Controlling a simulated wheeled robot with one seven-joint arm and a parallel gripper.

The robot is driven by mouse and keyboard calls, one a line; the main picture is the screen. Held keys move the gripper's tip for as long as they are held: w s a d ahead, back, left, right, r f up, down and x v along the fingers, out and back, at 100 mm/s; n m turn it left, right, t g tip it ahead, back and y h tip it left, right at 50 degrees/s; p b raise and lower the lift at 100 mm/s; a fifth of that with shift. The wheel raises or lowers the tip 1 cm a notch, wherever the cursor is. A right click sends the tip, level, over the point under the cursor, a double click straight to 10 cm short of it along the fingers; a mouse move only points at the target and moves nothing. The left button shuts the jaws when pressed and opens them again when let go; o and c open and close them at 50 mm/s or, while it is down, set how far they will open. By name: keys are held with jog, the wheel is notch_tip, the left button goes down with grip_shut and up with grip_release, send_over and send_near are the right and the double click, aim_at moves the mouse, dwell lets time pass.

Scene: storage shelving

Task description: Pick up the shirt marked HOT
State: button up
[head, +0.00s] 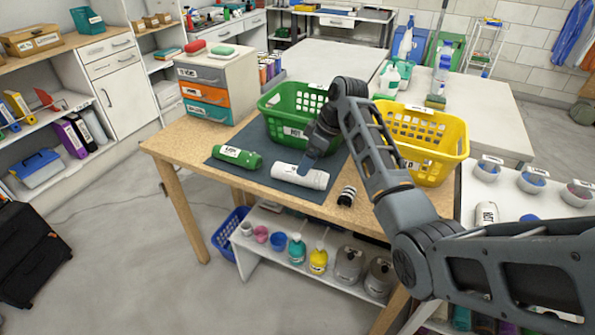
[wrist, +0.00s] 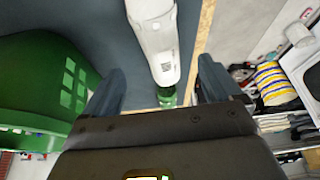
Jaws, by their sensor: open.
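A white rolled shirt (head: 300,177) lies on the dark mat on the wooden table. Its small dark label is too small to read surely. A green roll (head: 237,157) with a white label lies left of it. My gripper (head: 307,162) is open and empty, just above and behind the white roll. In the wrist view, the white roll (wrist: 154,35) lies ahead of my gripper (wrist: 160,90), roughly in line with the gap between the fingers. Part of the green roll (wrist: 167,97) shows beyond its end. No fingers visibly touch either roll.
A green basket (head: 277,109), its label seemingly HOT, stands close behind my gripper. A yellow basket (head: 436,137) stands right, partly behind my arm. A small black-and-white item (head: 347,196) lies near the table's front edge.

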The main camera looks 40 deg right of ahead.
jog(key=shift+p+x, duration=0.5)
jog(key=shift+x, duration=2.55)
jog(key=c, duration=1.2)
jog(key=shift+r, duration=0.1)
jog(key=shift+c, duration=0.2)
